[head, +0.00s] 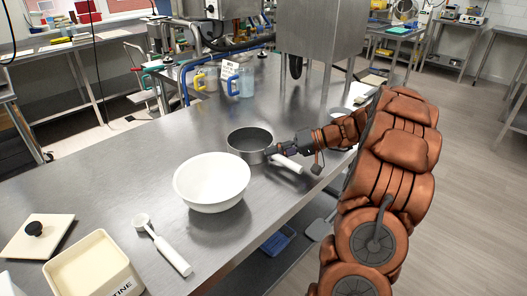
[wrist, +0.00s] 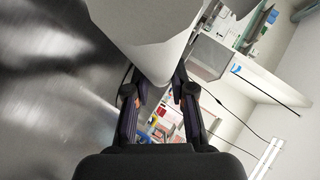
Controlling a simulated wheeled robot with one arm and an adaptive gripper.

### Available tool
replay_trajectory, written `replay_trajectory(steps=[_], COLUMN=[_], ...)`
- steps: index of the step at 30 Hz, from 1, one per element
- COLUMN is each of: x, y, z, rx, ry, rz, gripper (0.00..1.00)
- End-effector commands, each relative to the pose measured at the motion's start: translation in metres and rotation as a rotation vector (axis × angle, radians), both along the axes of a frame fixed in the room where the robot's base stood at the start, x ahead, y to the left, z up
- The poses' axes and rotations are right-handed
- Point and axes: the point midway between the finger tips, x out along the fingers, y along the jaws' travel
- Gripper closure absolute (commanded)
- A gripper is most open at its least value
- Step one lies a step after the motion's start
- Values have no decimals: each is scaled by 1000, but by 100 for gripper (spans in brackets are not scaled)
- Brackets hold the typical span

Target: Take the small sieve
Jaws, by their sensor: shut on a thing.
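The small sieve, a round dark grey metal bowl (head: 250,142) with a white handle (head: 290,165), is on or just above the steel table behind the white bowl. I cannot tell whether it touches the table. My gripper (head: 281,152) comes in from the right and is shut on the sieve near the handle. In the wrist view a large pale rounded part (wrist: 150,35), seemingly the handle, fills the top centre and reaches down between the fingertips of my gripper (wrist: 160,88). The exact contact is hidden.
A white bowl (head: 212,182) stands close in front of the sieve. A white-handled scoop (head: 163,246), a cream tub (head: 92,270) and a lid (head: 37,236) lie front left. Jugs (head: 241,82) and a steel machine (head: 322,30) stand behind. The table's left middle is clear.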

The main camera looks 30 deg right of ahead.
Motion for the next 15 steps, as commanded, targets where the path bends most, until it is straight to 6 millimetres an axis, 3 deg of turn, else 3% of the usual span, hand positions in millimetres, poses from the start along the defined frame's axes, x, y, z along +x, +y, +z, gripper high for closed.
replay_trajectory(steps=[5, 15], x=[0, 1], y=[0, 1], z=[9, 68], rx=[-2, -3], ry=[-1, -5], rz=[0, 3], gripper=[100, 100])
